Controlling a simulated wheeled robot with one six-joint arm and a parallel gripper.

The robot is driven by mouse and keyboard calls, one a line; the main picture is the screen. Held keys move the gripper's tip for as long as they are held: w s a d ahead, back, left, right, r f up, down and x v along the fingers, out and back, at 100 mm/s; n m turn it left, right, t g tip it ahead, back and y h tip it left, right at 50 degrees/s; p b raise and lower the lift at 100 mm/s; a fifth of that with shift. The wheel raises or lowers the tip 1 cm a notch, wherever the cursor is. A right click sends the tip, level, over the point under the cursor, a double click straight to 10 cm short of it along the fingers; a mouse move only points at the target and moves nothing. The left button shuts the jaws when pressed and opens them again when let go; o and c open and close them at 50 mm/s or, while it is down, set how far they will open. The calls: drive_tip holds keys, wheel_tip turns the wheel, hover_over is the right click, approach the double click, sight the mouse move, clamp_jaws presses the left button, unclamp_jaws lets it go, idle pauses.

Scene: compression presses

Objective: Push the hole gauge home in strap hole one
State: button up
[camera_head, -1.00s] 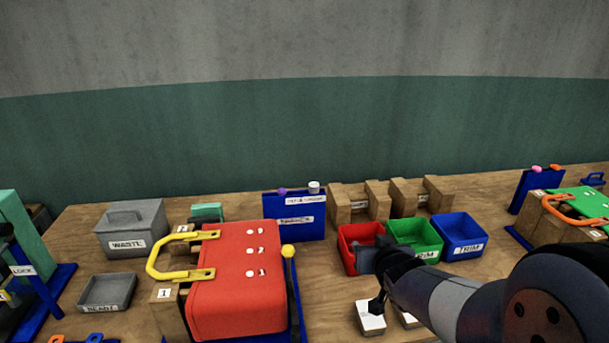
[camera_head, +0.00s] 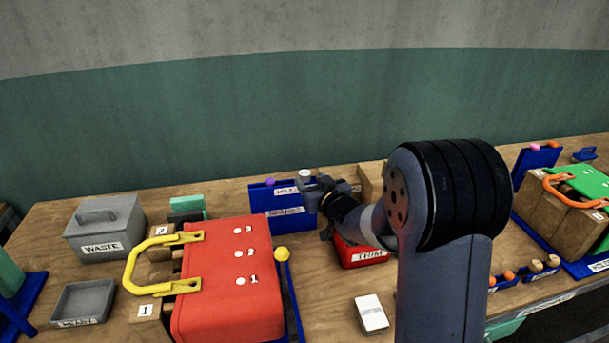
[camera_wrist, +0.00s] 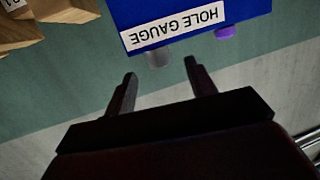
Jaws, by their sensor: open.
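A blue stand (camera_head: 283,225) holds a white-grey peg (camera_head: 304,174) and a purple peg (camera_head: 270,182) at its top. In the wrist view, appearing inverted, the stand's label reads HOLE GAUGE, beside the grey peg (camera_wrist: 158,58) and the purple peg (camera_wrist: 225,32). My gripper (camera_wrist: 160,80) is open and empty, its fingers spread around the line to the grey peg, apparently just short of it. In the head view my gripper (camera_head: 318,190) is at the stand's right end. The red strap (camera_head: 215,295) has white-marked holes numbered 1 to 3; hole one (camera_head: 240,281) is nearest and looks empty.
A yellow handle (camera_head: 150,265) and yellow-knobbed lever (camera_head: 282,254) flank the red strap. A red TRIM bin (camera_head: 368,258) sits below my arm. A grey WASTE box (camera_head: 105,228) and a grey tray (camera_head: 83,303) stand left. A white-topped block (camera_head: 371,315) lies in front.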

sight(307, 176)
drive_tip(key=shift+p+x, duration=1.05)
drive_tip(key=shift+x, duration=1.6)
drive_tip(key=shift+d, duration=0.1)
drive_tip(key=c, duration=1)
